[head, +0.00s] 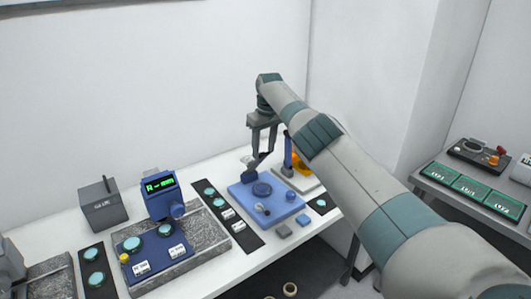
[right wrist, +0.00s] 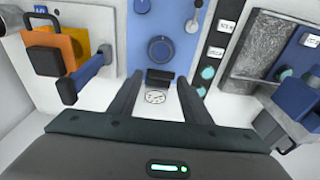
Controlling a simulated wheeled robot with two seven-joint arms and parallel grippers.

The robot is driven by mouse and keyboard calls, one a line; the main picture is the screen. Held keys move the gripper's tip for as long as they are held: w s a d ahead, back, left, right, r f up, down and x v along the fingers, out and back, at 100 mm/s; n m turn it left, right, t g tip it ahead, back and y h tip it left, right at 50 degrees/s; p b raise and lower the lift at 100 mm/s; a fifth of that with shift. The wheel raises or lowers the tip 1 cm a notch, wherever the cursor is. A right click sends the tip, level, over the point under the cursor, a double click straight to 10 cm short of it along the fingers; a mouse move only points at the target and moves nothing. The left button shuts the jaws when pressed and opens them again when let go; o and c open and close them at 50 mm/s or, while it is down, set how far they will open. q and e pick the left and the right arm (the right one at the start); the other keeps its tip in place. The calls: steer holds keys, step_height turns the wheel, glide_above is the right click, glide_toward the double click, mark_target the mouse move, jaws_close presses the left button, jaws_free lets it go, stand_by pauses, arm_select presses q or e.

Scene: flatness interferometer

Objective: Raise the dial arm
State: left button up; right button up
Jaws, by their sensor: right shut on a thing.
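My right gripper (head: 262,135) reaches in from the right above the blue stand base (head: 262,197) and points down. It is shut on the dial arm (head: 259,158), a dark piece tilted over the base. In the right wrist view the gripper (right wrist: 160,90) has a dark block (right wrist: 160,76) and a white round dial face (right wrist: 155,97) between its fingers. The fingers hide part of the hold. The blue base (right wrist: 140,28) with its round knob shows beyond.
A blue instrument with a green display (head: 160,185) stands on a granite slab (head: 208,238) to the left. A blue post (head: 288,150) and an orange part (head: 301,162) stand close on the right. A side table (head: 430,180) holds green panels.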

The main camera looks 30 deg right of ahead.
steer(key=shift+w+a+f, duration=0.15)
steer(key=shift+w+a, duration=0.1)
steer(key=shift+w, duration=0.05)
